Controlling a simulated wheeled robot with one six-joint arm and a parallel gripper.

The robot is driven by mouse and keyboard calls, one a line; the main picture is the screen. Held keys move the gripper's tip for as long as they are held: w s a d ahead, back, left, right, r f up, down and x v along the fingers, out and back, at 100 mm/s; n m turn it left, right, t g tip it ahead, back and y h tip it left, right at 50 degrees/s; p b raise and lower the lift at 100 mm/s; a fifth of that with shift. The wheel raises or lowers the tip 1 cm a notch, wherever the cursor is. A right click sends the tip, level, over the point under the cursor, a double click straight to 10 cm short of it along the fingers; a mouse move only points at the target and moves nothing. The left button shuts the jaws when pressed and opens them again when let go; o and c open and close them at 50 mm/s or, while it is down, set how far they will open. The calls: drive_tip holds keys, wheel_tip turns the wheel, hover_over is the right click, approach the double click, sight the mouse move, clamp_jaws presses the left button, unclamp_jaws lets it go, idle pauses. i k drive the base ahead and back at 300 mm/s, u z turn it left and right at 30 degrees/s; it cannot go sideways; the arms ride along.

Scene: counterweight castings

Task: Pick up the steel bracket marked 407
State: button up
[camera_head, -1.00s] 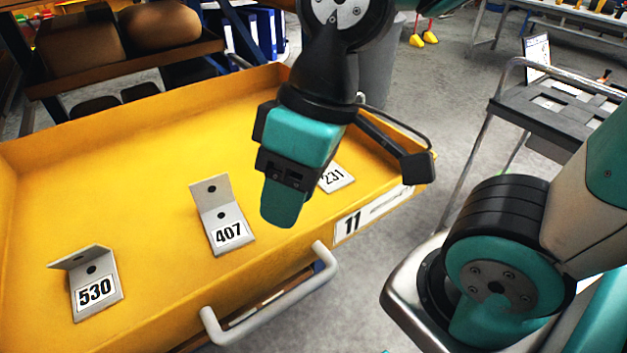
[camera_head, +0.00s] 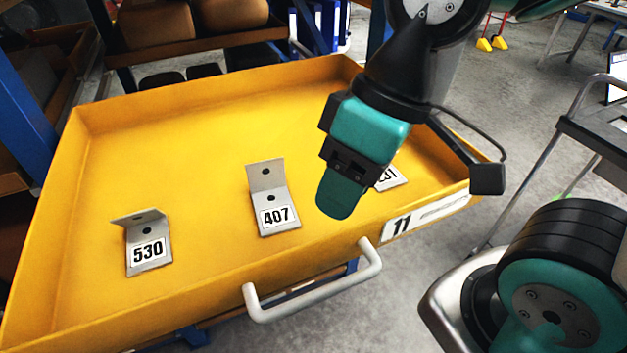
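The steel bracket marked 407 (camera_head: 267,183) lies in the middle of a yellow drawer (camera_head: 160,110), its label facing the front and one flange standing up. My gripper (camera_head: 340,197) hangs over the drawer to the right of this bracket, apart from it. Only one teal finger face shows, so its opening is hidden. Nothing shows held in it. The bracket marked 530 (camera_head: 149,263) lies to the left. A third bracket (camera_head: 393,183) lies to the right, partly hidden behind my gripper.
The drawer has raised yellow walls, a front label 11 (camera_head: 402,224) and a protruding grey handle (camera_head: 316,300). A grey trolley (camera_head: 590,135) stands at the right. Shelves with brown bins (camera_head: 155,25) stand behind. The drawer floor around bracket 407 is clear.

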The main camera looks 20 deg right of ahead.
sight(276, 213)
drive_tip(key=z, duration=0.45)
drive_tip(key=k, duration=1.15)
drive_tip(key=u, duration=0.55)
drive_tip(key=i, duration=0.8)
drive_tip(key=u, duration=0.45)
